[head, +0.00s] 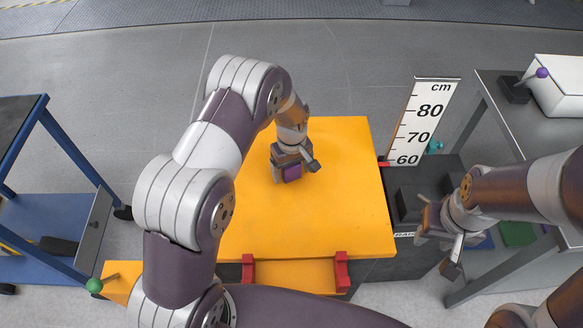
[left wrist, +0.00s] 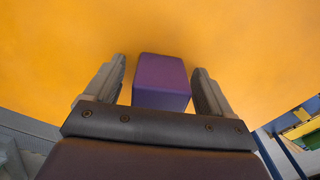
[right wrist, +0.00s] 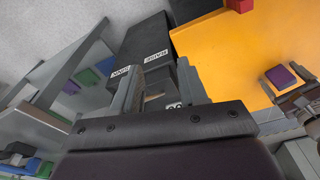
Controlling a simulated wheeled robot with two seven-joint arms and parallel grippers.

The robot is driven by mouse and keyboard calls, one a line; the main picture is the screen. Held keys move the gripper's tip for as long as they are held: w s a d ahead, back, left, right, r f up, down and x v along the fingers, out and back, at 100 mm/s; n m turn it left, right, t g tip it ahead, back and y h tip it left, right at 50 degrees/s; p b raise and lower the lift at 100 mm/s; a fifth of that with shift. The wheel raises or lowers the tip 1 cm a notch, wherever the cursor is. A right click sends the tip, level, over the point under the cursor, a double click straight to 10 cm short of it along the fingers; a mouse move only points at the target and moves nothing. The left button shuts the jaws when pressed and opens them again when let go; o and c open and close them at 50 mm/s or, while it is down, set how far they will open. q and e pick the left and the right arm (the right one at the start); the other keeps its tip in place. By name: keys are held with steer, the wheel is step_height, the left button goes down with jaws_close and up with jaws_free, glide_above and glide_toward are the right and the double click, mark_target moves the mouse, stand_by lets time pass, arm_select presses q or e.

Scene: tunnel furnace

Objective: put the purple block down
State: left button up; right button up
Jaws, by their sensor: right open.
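The purple block (head: 291,173) is at the orange tabletop (head: 335,200), below my left gripper (head: 290,160). In the left wrist view the block (left wrist: 161,80) is between the open fingers (left wrist: 158,85), with a gap on each side. In the right wrist view the block (right wrist: 280,77) appears to rest on the orange surface, beside the left gripper. My right gripper (head: 440,232) is open over the dark area right of the table. In its wrist view nothing is held between the fingers (right wrist: 160,85).
A height scale (head: 420,122) stands behind the table's right edge. Red brackets (head: 248,270) sit at the front edge. A blue cart (head: 40,215) is at left and a grey bench (head: 530,110) at right. The tabletop around the block is clear.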

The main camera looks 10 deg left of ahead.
arm_select(q)
step_height(320, 180, up, 12)
steer(key=shift+s+r+p, duration=0.1)
steer(key=shift+p, duration=1.05)
steer(key=s+a+r+m, duration=0.2)
steer(key=s+r+m, duration=0.1)
steer(key=s, duration=0.6)
steer(key=s+a+r+m+t, duration=0.1)
steer(key=s+m, duration=0.4)
steer(key=s, duration=0.5)
steer(key=shift+a+r, duration=0.65)
steer(key=shift+r, duration=0.25)
